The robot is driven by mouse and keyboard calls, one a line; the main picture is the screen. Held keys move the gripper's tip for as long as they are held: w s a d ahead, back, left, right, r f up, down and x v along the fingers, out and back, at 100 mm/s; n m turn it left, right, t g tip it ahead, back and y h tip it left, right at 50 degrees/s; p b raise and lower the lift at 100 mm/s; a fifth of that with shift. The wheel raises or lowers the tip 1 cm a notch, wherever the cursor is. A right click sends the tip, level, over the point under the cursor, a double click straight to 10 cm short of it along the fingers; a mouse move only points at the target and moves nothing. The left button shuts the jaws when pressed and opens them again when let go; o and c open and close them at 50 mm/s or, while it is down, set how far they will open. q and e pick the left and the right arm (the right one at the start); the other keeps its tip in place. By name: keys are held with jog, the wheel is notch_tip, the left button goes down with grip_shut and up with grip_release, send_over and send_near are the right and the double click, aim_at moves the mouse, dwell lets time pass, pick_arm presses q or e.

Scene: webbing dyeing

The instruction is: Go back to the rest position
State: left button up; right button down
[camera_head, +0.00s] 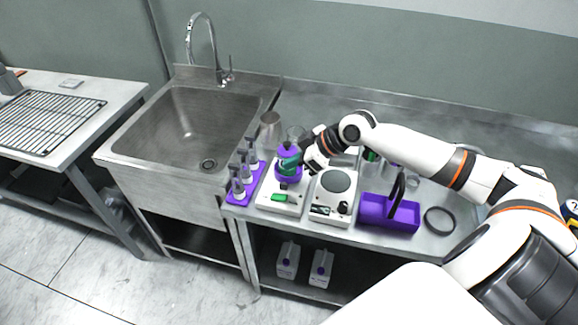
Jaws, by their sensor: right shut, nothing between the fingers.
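My right arm comes in from the right, over the steel counter (437,243). Its gripper (301,167) is shut and empty, beside a purple and teal vessel (288,172) on a white device (281,200) with a green display. I cannot tell whether the fingers touch the vessel, as the wrist hides part of this area. My left gripper is not in view.
A white hot plate (335,184), a purple caddy (390,213) with a dark handle, and a black ring (439,221) stand on the counter. A purple rack (244,185) holds several bottles. The sink (186,125) is at left, with a rack table (110,110) beyond.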

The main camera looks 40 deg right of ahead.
dwell(0.4)
jog(key=s+a+f+g, duration=0.2)
jog(key=s+a+f, duration=0.8)
jog(key=s+a, duration=0.15)
jog(key=s+a+m+g+h, duration=0.1)
jog(key=s+m+h, duration=0.45)
jog(key=s, duration=0.75)
notch_tip(320, 180, down, 27)
jog(key=g+b, duration=0.1)
jog(key=b, duration=0.1)
jog(key=s+d+f+g+b, duration=0.1)
jog(key=s+d+f+b, duration=0.1)
jog(key=s+f, duration=1.6)
notch_tip(320, 180, down, 2)
jog(key=shift+d+g, duration=0.4)
jog(key=shift+d, duration=0.1)
